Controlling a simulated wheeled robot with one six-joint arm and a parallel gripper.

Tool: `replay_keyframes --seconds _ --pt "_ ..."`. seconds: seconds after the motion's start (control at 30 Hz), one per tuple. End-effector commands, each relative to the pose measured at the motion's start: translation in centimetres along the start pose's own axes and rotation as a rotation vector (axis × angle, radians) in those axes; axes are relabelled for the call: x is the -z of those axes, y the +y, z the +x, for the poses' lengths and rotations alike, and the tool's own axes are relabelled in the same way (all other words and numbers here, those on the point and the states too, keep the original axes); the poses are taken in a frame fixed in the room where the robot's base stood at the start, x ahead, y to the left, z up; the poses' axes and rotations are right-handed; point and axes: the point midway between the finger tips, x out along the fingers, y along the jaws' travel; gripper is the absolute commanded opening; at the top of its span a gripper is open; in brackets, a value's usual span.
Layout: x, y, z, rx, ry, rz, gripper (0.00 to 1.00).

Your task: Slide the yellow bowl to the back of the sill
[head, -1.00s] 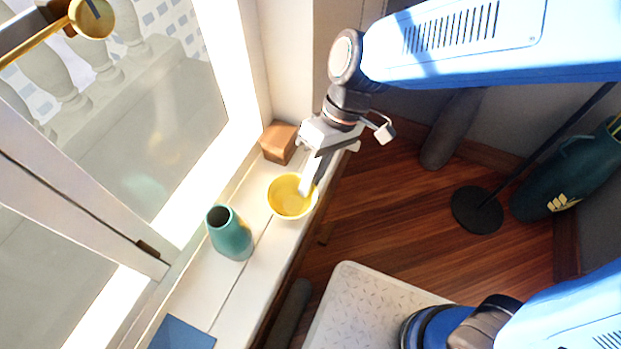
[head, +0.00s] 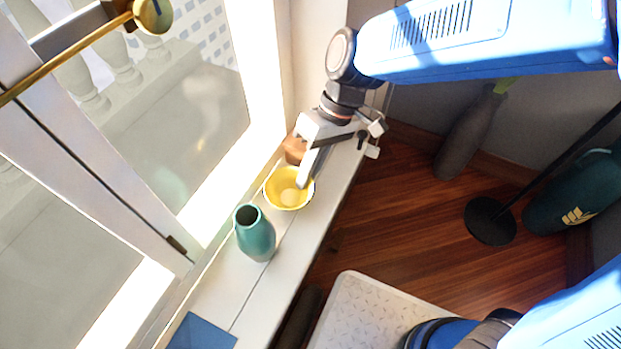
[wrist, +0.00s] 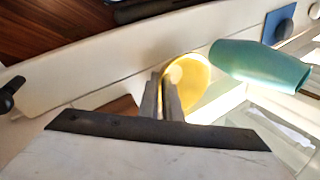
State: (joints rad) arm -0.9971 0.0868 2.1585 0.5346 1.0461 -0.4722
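The yellow bowl (head: 282,200) stands upright on the white sill (head: 238,292), beside the teal vase and near the brown box. My gripper (head: 303,184) reaches down to the bowl's right side, with a finger showing over its inside. In the wrist view the two fingers (wrist: 161,76) are close together, with a narrow gap, at the near edge of the bowl (wrist: 193,76). The rim appears to be between the fingertips, though the contact itself is partly hidden.
A teal vase (head: 255,236) stands on the sill in front of the bowl. A brown box (head: 293,149) is just behind it, partly covered by my gripper. A blue flat thing (head: 202,334) lies at the near end. The window frame (head: 225,155) borders the sill's left side.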

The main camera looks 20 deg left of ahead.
Motion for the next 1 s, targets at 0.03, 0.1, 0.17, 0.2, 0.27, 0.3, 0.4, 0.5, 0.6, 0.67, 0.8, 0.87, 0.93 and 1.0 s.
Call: replay_keyframes --seconds 0.03,0.1,0.17,0.2,0.27,0.3,0.4,0.5,0.6,0.67,0.8,0.87,0.93,1.0 --pt "0.2 0.1 0.0 0.000 0.000 0.001 0.00" --pt "0.3 0.1 0.0 0.000 0.000 0.002 0.00" --pt "0.4 0.2 0.0 0.000 0.001 0.002 0.00" --pt "0.5 0.2 0.0 0.000 0.001 0.002 0.00" --pt "0.5 0.2 -0.1 0.000 0.001 0.002 0.00" --pt "0.5 0.2 -0.1 0.000 0.001 0.002 0.00" --pt "0.5 0.2 -0.1 0.000 0.001 0.001 0.00" --pt "0.5 0.1 -0.1 0.000 0.001 0.001 0.26" --pt "0.5 0.1 -0.1 0.000 0.001 0.001 0.26" --pt "0.5 0.1 -0.1 0.000 0.001 0.001 0.26" --pt "0.5 0.1 -0.1 0.000 0.001 0.001 0.26" --pt "0.5 0.1 -0.3 0.000 0.002 0.001 0.26" --pt "0.6 0.1 -0.9 -0.001 0.005 0.000 0.26" --pt "0.6 0.1 -1.8 -0.001 0.007 0.000 0.26"
